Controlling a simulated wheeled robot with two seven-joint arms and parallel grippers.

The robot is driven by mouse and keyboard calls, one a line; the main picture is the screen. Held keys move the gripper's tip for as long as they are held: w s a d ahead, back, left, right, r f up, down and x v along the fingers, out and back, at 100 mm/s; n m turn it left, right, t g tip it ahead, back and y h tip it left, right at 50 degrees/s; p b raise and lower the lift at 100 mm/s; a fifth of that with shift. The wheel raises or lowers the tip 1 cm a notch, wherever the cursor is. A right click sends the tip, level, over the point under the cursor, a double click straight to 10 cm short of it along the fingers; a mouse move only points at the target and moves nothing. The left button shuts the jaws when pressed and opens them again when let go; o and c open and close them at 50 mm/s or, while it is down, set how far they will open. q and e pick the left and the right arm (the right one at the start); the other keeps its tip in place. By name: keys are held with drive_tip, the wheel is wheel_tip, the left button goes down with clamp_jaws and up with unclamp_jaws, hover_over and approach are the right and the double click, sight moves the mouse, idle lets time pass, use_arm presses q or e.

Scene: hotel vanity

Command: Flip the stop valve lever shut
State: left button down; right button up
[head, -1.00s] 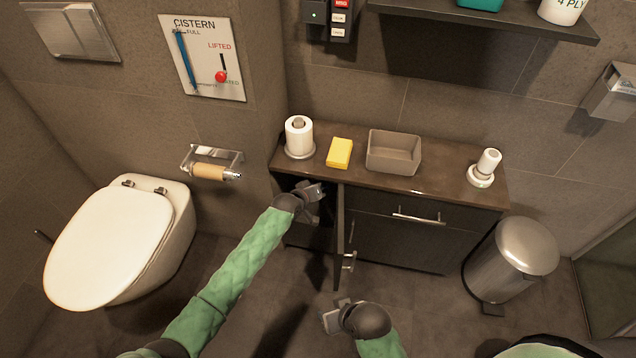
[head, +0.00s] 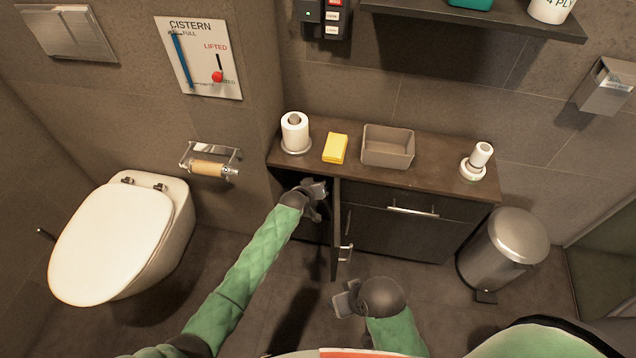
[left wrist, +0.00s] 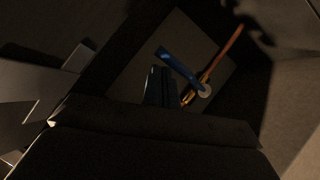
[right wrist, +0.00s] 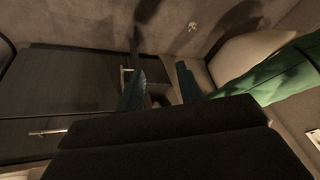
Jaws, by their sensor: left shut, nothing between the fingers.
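The stop valve shows in the left wrist view as a blue lever (left wrist: 180,66) with a pale round hub (left wrist: 204,90), beside a copper-orange pipe (left wrist: 222,57), inside the dark cabinet. The lever slants from upper left down to the hub. My left gripper (left wrist: 160,76) is shut and empty, its fingertips just below and left of the lever; I cannot tell whether they touch it. In the head view my left gripper (head: 318,190) is at the cabinet opening. My right gripper (head: 343,300) is low in front of the cabinet; its fingers (right wrist: 160,82) are apart and empty.
The open cabinet door (head: 335,230) stands between my two grippers. The countertop (head: 436,172) above holds a paper roll (head: 295,133), yellow sponge (head: 335,148) and grey box (head: 388,148). A toilet (head: 120,240) is left, a steel bin (head: 505,250) right.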

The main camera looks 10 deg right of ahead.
use_arm(q)
drive_tip(key=shift+s+f, duration=0.2)
drive_tip(key=shift+f, duration=0.2)
drive_tip(key=shift+s+r, duration=0.1)
use_arm(e)
drive_tip(key=shift+s+r, duration=0.1)
